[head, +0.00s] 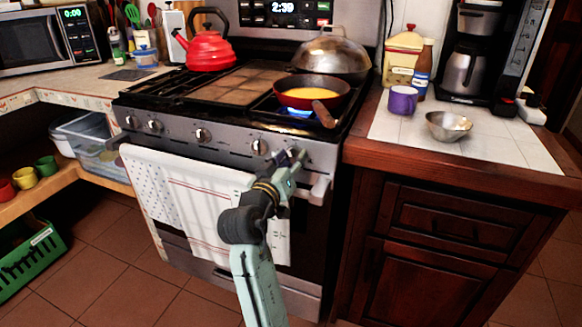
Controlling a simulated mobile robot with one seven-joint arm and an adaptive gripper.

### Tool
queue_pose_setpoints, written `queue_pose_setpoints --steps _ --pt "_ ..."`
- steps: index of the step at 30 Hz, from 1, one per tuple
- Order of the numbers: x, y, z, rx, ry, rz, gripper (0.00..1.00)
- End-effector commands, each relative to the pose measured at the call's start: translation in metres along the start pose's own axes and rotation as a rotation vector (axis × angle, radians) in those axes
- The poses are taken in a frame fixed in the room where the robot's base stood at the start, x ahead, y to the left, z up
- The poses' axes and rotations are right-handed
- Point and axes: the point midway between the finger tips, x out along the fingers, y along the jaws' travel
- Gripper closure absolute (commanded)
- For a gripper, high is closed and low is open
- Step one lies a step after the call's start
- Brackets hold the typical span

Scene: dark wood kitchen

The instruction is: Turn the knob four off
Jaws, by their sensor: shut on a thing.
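The stove's front panel (229,140) carries a row of knobs. Two knobs sit at its left, one of them the second knob (154,125), then a middle knob (202,135) and another knob (259,147) further right. My gripper (293,156) is at the right end of this row, just right of that last clear knob. It is shut on a stove knob there, which the fingers hide almost fully. A blue flame (299,113) shows under the red pan (312,93) at the front right burner. The numbers of the knobs cannot be read.
A white towel (195,200) hangs on the oven handle (319,190), below and left of my gripper. The pan's wooden handle (324,115) sticks out above my gripper. A red kettle (207,51) and domed lid (334,54) stand behind.

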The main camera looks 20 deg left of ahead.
Motion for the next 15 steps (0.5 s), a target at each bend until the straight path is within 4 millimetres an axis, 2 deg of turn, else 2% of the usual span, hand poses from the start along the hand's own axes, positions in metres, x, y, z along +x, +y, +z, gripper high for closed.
queue_pose_setpoints --steps 6,15 --pt "-0.0001 -0.0024 0.0033 0.181 -0.001 -0.002 0.9" --pt "0.0 -0.002 0.0021 0.349 -0.003 -0.002 0.9"
